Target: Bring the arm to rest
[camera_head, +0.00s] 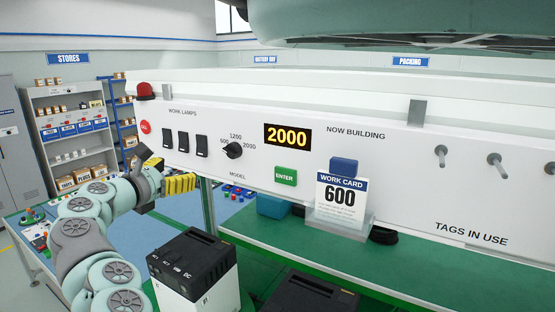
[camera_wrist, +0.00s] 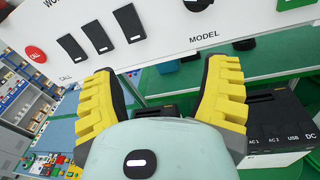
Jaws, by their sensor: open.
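My gripper (camera_wrist: 162,88) is open and empty, its two yellow-padded fingers spread apart in the wrist view. In the head view my gripper (camera_head: 182,184) is at the left, in front of and below the white control panel (camera_head: 385,165). It is below the row of black lamp switches (camera_head: 184,143). My arm, pale green and grey, reaches up from the lower left and is bent. I cannot tell whether the gripper touches the panel.
The display (camera_head: 287,137) reads 2000; the model knob (camera_head: 234,150) is beside it. A work card (camera_head: 340,197) reads 600. A black-and-white power box (camera_head: 194,270) stands below the gripper. A green bench (camera_head: 440,264) runs right. Shelves (camera_head: 70,140) stand far left.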

